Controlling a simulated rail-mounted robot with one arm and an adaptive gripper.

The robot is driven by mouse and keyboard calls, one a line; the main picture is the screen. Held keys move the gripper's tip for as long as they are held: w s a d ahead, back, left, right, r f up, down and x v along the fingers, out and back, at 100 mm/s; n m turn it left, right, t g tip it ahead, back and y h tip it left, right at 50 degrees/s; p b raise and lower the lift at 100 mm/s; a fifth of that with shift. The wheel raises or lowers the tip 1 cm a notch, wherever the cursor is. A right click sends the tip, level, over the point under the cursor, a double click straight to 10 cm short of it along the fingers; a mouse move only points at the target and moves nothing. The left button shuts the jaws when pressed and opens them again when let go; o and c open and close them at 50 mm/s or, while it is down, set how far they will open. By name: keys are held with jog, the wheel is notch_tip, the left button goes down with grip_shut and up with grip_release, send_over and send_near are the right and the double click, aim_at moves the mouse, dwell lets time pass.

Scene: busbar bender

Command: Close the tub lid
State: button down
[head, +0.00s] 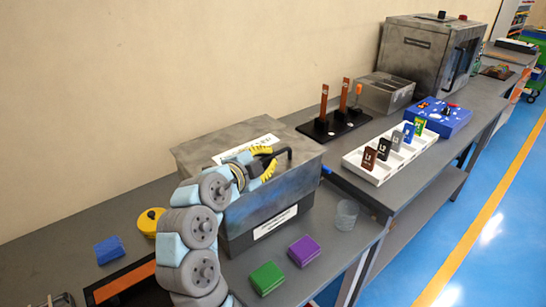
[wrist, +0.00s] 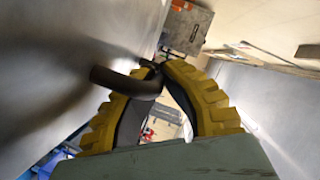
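The tub (head: 255,237) is a dark grey metal box with a white label, in the middle of the head view on the near table. Its lid (head: 215,147) is a worn grey panel over the top, with another white label partly behind my gripper. How far it stands open is hard to tell. A dark bent handle (head: 289,154) stands out at the lid; it shows in the wrist view (wrist: 115,80) reaching from a grey surface to my fingertips. My gripper (head: 271,158) has yellow-backed fingers whose tips (wrist: 158,68) come together on the handle.
A clear cup (head: 347,214), a purple block (head: 304,251) and a green block (head: 267,278) lie near the tub's front. A yellow round object (head: 150,221) and blue block (head: 109,250) are at left. A white tray (head: 375,177) stands at right. The wall is behind.

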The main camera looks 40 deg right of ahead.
jog(key=shift+s+d+f, duration=0.1)
jog(key=shift+f, duration=0.2)
jog(key=c, duration=1.4)
grip_release()
jog(key=shift+s, duration=0.15)
jog(key=shift+a, duration=0.2)
jog(key=v, duration=1.1)
jog(key=shift+a, duration=0.25)
jog(key=shift+s+r, duration=0.1)
